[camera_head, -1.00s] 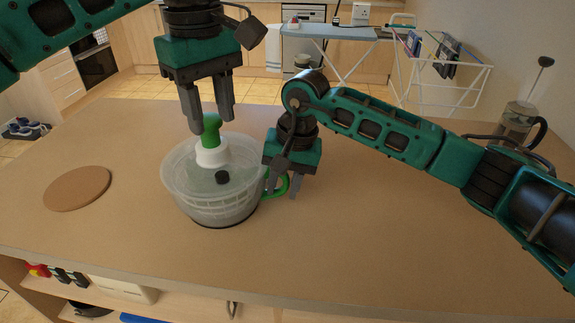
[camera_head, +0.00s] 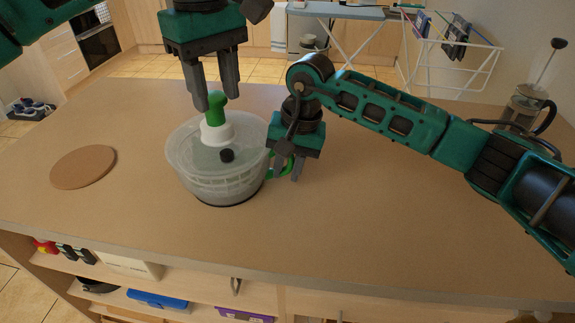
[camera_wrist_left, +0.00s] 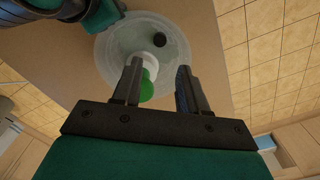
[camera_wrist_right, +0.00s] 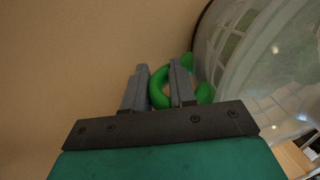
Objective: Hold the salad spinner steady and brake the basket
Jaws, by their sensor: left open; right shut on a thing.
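The salad spinner (camera_head: 213,183) is a clear bowl standing upright on the table, with a translucent lid, a white hub with a green knob (camera_head: 216,108) and a black button (camera_head: 227,155). A green loop handle (camera_head: 280,167) is on its right side. My left gripper (camera_head: 213,99) is open above the lid, its fingertips close to the green knob; the knob also shows in the left wrist view (camera_wrist_left: 146,88). My right gripper (camera_head: 287,172) is shut on the green handle, seen in the right wrist view (camera_wrist_right: 158,92). The basket's contents cannot be made out.
A round cork mat (camera_head: 84,167) lies on the table at left. A French press (camera_head: 528,103) stands at the far right. The front of the table (camera_head: 330,235) is clear. A drying rack and ironing board stand beyond it.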

